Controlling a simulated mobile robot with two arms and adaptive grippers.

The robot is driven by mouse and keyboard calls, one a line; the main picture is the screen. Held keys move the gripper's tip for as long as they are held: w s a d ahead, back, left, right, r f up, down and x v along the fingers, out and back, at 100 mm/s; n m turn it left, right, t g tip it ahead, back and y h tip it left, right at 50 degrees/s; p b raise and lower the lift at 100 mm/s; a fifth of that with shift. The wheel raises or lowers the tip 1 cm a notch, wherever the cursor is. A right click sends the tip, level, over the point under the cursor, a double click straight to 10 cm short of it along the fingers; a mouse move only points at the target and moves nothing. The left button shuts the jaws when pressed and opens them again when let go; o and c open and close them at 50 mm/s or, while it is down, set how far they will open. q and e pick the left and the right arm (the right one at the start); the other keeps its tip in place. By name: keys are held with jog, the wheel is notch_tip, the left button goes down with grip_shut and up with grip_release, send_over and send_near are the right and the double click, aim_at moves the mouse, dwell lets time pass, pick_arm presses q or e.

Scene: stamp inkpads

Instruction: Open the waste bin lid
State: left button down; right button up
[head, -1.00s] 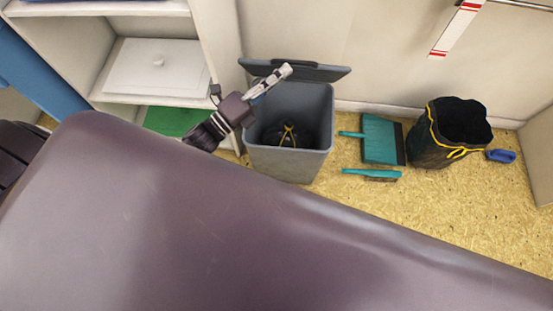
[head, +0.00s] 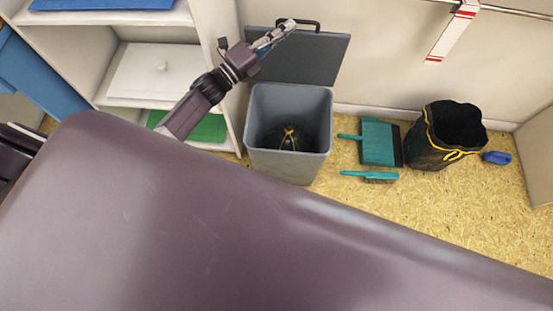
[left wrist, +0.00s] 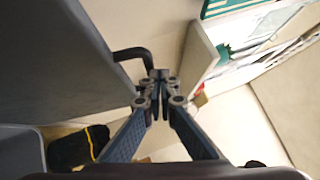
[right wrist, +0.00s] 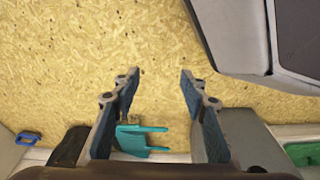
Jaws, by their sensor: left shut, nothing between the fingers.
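The grey waste bin (head: 285,165) stands on the floor, its body open at the top with a black bag with a yellow tie (head: 288,138) inside. Its dark grey lid (head: 305,62) stands raised, nearly upright, at the back of the bin, with a black handle (head: 312,24) on its upper edge. My left gripper (head: 290,25) is shut and empty beside the handle. The left wrist view shows the closed fingertips (left wrist: 160,76) close to the handle (left wrist: 130,54) and the lid (left wrist: 60,60); contact cannot be told. My right gripper (right wrist: 158,75) is open and empty above the floor.
Right of the bin lie a teal dustpan (head: 378,145) and a teal brush (head: 370,176). A black container with yellow trim (head: 440,150) and a blue object (head: 496,158) are farther right. A white shelf (head: 150,30) stands to the left, and a wall is behind.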

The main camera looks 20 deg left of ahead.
pick_arm(q)
jog(key=w, duration=0.2)
jog(key=w+a+n, duration=0.1)
jog(key=shift+w+r+g+y, duration=0.2)
jog(key=shift+r+g+y, duration=0.1)
jog(key=shift+w, duration=0.2)
pick_arm(e)
jog(key=shift+s+d+f, duration=0.1)
jog(key=shift+s+f, duration=0.3)
jog(key=shift+f, duration=0.05)
